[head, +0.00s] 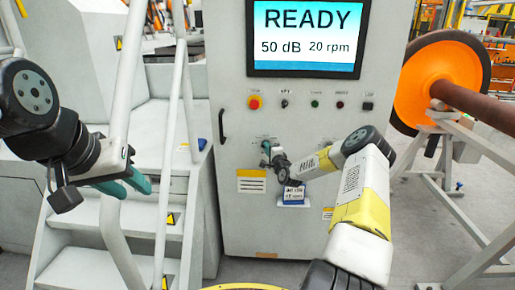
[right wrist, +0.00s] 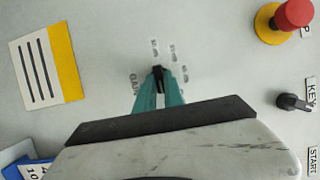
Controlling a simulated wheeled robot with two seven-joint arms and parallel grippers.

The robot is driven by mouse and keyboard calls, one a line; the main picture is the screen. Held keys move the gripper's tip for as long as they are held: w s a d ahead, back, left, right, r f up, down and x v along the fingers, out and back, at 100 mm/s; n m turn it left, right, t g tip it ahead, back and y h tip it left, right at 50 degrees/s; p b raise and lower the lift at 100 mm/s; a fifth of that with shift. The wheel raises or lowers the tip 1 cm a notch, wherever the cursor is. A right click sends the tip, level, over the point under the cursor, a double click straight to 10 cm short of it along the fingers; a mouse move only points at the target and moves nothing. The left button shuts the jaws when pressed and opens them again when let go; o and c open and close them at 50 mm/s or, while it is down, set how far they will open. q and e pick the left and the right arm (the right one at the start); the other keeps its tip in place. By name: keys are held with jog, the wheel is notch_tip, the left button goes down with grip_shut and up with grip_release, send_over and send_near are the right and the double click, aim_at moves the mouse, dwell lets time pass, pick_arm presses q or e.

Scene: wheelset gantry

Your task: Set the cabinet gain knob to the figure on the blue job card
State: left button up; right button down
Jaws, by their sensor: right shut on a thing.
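The gain knob (right wrist: 158,72) is a small black knob on the grey cabinet front, with printed labels around it too small to read. My right gripper (right wrist: 159,84) is shut on it, teal fingers on both sides; in the head view my right gripper (head: 266,148) is at the panel and hides the knob. The cabinet screen (head: 307,37) reads READY, 50 dB and 20 rpm. The blue job card (head: 292,195) stands below the gripper, its text too small to read; its corner shows in the right wrist view (right wrist: 22,153). My left gripper (head: 130,183) is open and empty, left of the cabinet.
A red emergency button (head: 254,102) on yellow and a key switch (head: 284,103) sit above the knob. A yellow-and-white label (head: 251,181) is left of the card. Stairs with a white handrail (head: 118,130) stand left; an orange wheel (head: 437,80) on a stand is right.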

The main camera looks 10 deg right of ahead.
jog(key=shift+n, duration=0.4)
jog(key=shift+w+a+r+n+g+h, duration=0.15)
jog(key=shift+n+g+h, duration=0.7)
jog(key=shift+n, duration=1.25)
jog(key=shift+s+a+r+n+g+h, duration=0.15)
jog(key=shift+n+g+h, duration=0.7)
jog(key=shift+n, duration=1.25)
jog(key=shift+w+a+r+n+g+h, duration=0.2)
jog(key=shift+n+g+h, duration=0.65)
jog(key=shift+n, duration=1.25)
jog(key=shift+s+f, duration=0.1)
jog(key=c, duration=1.4)
grip_release()
jog(key=shift+c, duration=0.2)
